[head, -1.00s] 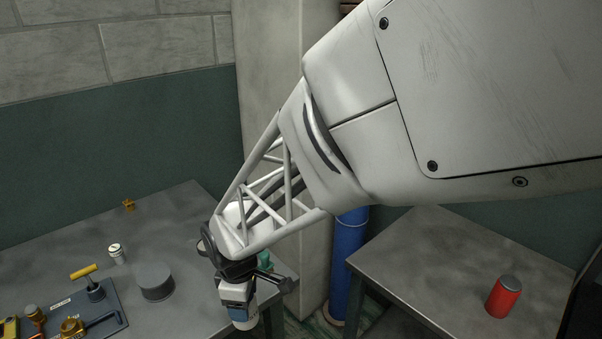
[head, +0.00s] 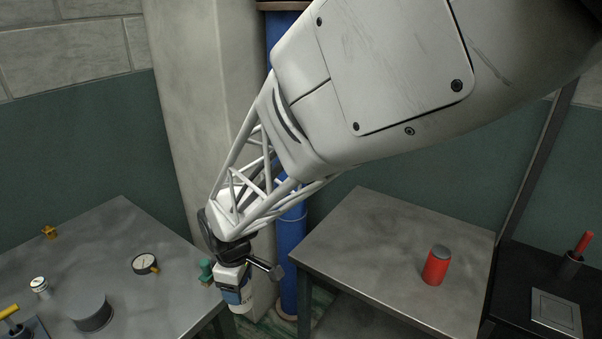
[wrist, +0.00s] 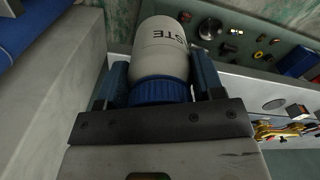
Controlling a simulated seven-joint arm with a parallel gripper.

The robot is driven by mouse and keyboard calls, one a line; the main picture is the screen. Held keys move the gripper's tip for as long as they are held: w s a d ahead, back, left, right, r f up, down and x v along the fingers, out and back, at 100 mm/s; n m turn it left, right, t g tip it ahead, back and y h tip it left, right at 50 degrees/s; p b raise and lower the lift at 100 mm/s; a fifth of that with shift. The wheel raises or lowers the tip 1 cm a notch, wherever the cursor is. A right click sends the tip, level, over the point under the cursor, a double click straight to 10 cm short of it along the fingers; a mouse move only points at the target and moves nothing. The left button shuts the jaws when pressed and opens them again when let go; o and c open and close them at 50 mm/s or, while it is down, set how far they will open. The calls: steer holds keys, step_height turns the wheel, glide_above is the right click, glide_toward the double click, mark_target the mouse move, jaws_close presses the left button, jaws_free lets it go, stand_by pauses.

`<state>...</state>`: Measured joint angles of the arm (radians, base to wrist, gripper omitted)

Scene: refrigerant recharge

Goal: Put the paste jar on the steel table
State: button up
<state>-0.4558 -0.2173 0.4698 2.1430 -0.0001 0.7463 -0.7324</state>
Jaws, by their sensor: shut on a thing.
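The paste jar (wrist: 160,50) is off-white with a blue lid, and the letters "STE" show on its side in the wrist view. My gripper (wrist: 160,80) is shut on it, with one blue finger on each side near the lid. In the head view my gripper (head: 236,288) holds the jar (head: 243,307) above the gap between two grey metal-topped tables, close to the left table's (head: 140,215) right edge. The right table (head: 350,235) bears a red can. I cannot tell from the pictures which of them is called the steel table.
The red can (head: 437,266) stands toward the right table's right side; its left part is clear. The left table bears a gauge (head: 145,263), a dark round block (head: 90,311) and a green item (head: 206,271). A blue pipe (head: 290,240) stands behind my gripper. A dark bench (head: 520,270) is at far right.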

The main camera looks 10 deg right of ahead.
steer(key=w+d+f+m, duration=0.15)
steer(key=d+m, duration=0.25)
steer(key=d, duration=0.7)
steer(key=w+d+m, duration=0.3)
steer(key=d, duration=0.7)
steer(key=s+d+m, duration=0.2)
steer(key=d+m, duration=0.1)
steer(key=d, duration=0.7)
steer(key=s+d+m, duration=0.2)
steer(key=d+m, duration=0.1)
steer(key=d, duration=0.6)
steer(key=shift+d+f+m, duration=0.3)
steer(key=shift+d, duration=0.05)
steer(key=w+d, duration=0.2)
steer(key=w, duration=0.5)
steer(key=w+d+f, duration=0.1)
steer(key=w+d, duration=0.2)
steer(key=w, duration=0.5)
steer(key=shift+d+f, duration=0.25)
steer(key=shift+f, duration=0.1)
steer(key=shift+f, duration=1.65)
steer(key=shift+f, duration=0.15)
